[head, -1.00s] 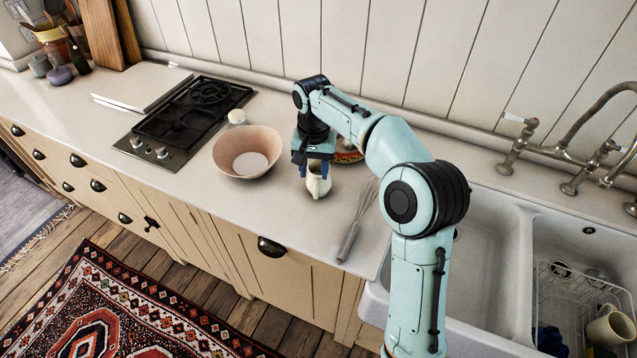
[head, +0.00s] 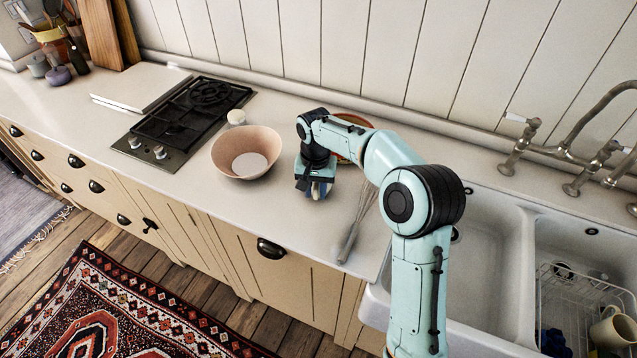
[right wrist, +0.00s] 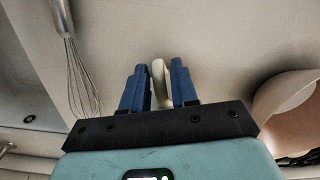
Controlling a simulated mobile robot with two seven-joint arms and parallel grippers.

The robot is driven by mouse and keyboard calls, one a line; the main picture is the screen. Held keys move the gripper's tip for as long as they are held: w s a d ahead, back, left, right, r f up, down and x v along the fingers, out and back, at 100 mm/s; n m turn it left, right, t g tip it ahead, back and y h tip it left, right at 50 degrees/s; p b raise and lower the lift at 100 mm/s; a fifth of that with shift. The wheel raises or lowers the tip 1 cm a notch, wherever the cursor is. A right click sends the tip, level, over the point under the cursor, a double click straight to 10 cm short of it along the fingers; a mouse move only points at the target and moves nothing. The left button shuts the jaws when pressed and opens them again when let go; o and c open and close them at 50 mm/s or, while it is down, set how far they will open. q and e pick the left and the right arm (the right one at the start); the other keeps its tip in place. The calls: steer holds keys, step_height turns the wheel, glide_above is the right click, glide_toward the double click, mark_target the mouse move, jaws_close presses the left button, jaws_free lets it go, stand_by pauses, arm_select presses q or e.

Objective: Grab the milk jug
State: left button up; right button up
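The milk jug (head: 321,189) is a small cream jug on the counter, in the middle of the head view. It is mostly hidden under my right gripper (head: 319,192), which points down over it. In the right wrist view, the blue fingers of the right gripper (right wrist: 158,84) stand apart on either side of a narrow cream part of the jug (right wrist: 159,82). A small gap shows at the left finger; contact at the right finger is unclear. My left gripper is in neither view.
A pinkish bowl (head: 247,152) stands left of the jug, with a small white pot (head: 236,117) behind it. A whisk (head: 357,227) lies to the right. A patterned plate (head: 355,120) is partly hidden behind my arm. The sink (head: 487,260) is farther right.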

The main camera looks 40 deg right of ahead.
jaws_close()
steer(key=shift+r, duration=0.2)
